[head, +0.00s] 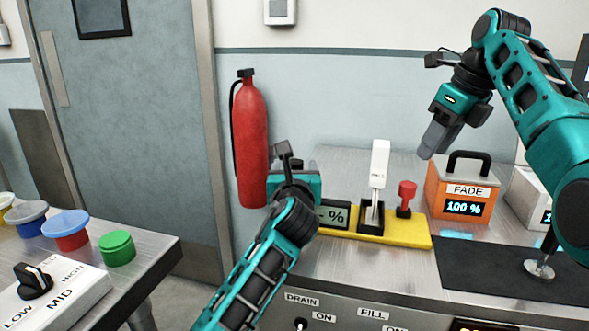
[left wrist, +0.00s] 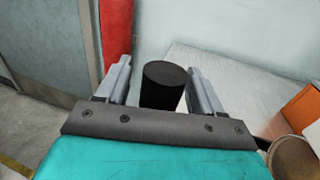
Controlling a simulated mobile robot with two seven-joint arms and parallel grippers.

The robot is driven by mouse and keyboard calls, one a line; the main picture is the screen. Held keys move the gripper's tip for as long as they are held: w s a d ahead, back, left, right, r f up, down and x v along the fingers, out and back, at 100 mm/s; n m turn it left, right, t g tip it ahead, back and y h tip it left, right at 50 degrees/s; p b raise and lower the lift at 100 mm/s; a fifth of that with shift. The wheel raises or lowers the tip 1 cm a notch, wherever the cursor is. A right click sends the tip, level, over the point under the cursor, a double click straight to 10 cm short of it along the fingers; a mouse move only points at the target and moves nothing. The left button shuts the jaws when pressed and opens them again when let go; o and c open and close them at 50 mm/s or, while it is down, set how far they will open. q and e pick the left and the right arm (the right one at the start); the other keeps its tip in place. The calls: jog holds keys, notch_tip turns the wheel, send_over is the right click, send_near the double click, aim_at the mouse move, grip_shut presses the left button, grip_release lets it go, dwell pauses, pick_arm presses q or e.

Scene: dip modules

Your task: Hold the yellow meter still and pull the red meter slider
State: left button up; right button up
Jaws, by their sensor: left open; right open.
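The yellow meter (head: 418,241) lies on the metal bench, with a percent display (head: 335,216) partly hidden by my left arm. A white upright handle (head: 379,165) stands in a black slot on it, beside a red knob (head: 405,196). My left gripper (head: 293,172) is at the meter's left end. In the left wrist view its open fingers (left wrist: 160,70) stand on either side of a black cylindrical post (left wrist: 164,88); contact cannot be told. My right gripper (head: 440,138) is open and empty, above and right of the red knob, fingers pointing down.
An orange FADE box (head: 460,191) with a black handle reads 100 % right of the meter. A dark mat (head: 500,270) lies in front of it. A red extinguisher (head: 250,140) hangs behind my left gripper. A left table holds coloured buttons (head: 117,248).

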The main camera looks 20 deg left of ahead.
pick_arm(q)
jog(key=shift+w, duration=0.25)
jog(key=shift+c, duration=0.4)
grip_shut()
dwell(0.6)
